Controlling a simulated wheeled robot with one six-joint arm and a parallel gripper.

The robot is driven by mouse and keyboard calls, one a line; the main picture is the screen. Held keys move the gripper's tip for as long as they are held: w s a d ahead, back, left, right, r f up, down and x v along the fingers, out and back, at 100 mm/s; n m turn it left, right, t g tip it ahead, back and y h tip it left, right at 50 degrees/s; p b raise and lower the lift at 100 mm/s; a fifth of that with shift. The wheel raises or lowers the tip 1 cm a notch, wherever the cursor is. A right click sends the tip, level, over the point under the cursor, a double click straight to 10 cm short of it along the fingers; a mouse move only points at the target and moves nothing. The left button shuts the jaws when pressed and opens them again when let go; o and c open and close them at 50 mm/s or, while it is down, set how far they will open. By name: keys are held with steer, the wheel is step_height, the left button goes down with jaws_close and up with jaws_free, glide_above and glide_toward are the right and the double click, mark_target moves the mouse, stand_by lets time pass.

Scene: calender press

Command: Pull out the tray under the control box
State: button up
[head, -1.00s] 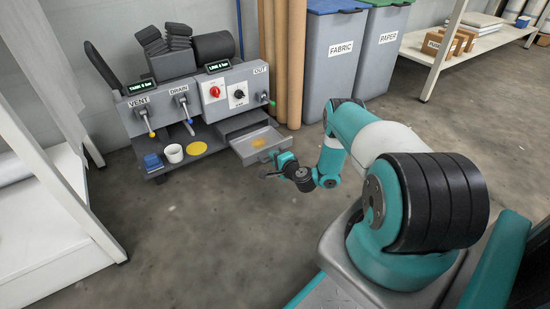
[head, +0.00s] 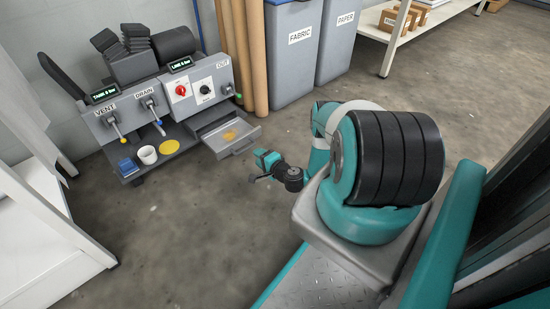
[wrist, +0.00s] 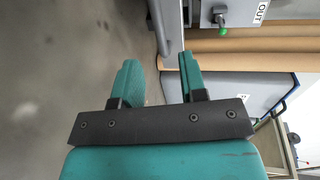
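The tray (head: 241,144) is a grey drawer with an orange-yellow patch inside. It stands pulled out from under the grey control box (head: 222,76), which has a red and a black knob. My gripper (head: 259,156) is just in front and to the right of the tray's front panel, with a small gap of floor between them. In the wrist view my gripper (wrist: 160,78) has its two teal fingers apart, with nothing between them. A grey panel edge with a dark bar, probably the tray front and its handle (wrist: 157,26), shows beyond the fingertips.
A white cup (head: 147,155), a blue block (head: 128,166) and a yellow disc (head: 169,147) are on the press's lower shelf. Brown rolls (head: 247,55) and a FABRIC bin (head: 293,60) stand behind. White shelving (head: 50,225) is at left. The floor in front is clear.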

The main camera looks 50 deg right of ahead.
steer(key=p+v, duration=0.7)
steer(key=v, duration=0.1)
steer(key=shift+s+p, duration=0.3)
steer(key=shift+p, duration=0.05)
